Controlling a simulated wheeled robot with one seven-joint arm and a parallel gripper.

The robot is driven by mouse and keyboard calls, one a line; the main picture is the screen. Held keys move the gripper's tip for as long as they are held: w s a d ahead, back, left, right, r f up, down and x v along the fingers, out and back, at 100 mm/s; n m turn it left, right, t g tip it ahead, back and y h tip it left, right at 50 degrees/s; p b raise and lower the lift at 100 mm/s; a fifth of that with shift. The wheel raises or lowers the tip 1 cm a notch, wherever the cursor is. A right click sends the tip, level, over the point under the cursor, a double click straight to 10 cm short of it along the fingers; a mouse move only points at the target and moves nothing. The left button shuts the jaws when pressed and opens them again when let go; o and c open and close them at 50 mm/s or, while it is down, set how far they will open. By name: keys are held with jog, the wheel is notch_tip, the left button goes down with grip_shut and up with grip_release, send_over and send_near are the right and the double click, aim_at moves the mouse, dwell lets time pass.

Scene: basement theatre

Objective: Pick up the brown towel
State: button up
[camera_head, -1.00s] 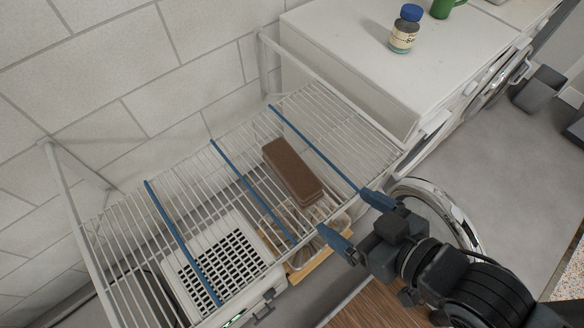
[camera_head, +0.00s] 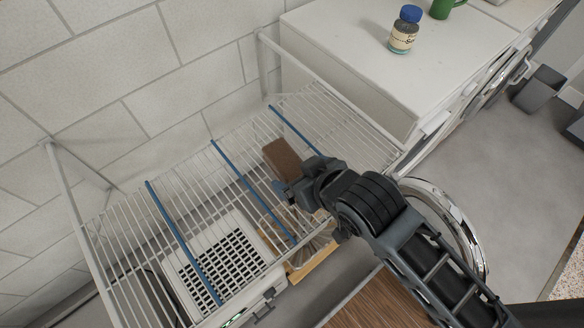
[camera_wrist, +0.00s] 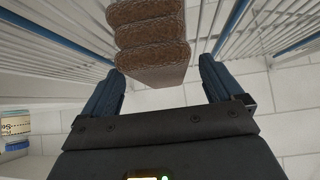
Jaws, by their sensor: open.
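The brown towel (camera_head: 281,156) is a folded, oblong stack lying on the white wire rack (camera_head: 185,165). Its near part is hidden behind my gripper in the head view. In the wrist view the towel (camera_wrist: 150,40) shows its rounded folds, ahead of and between my two blue fingers. My gripper (camera_head: 292,182) is over the near end of the towel. In the wrist view my gripper (camera_wrist: 160,88) is open, with nothing held between its fingers. I cannot tell whether a finger touches the towel.
Blue rods (camera_head: 182,240) run across the rack. A white appliance with a blue-capped bottle (camera_head: 404,30) and a green mug (camera_head: 442,8) stands behind at right. A white vented box (camera_head: 215,262) is below the rack. A round chrome-rimmed door (camera_head: 462,225) is close to my arm.

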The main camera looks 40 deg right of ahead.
aim_at(298, 174)
jog(key=shift+x, duration=1.8)
jog(key=c, duration=1.1)
jog(key=shift+r, duration=0.15)
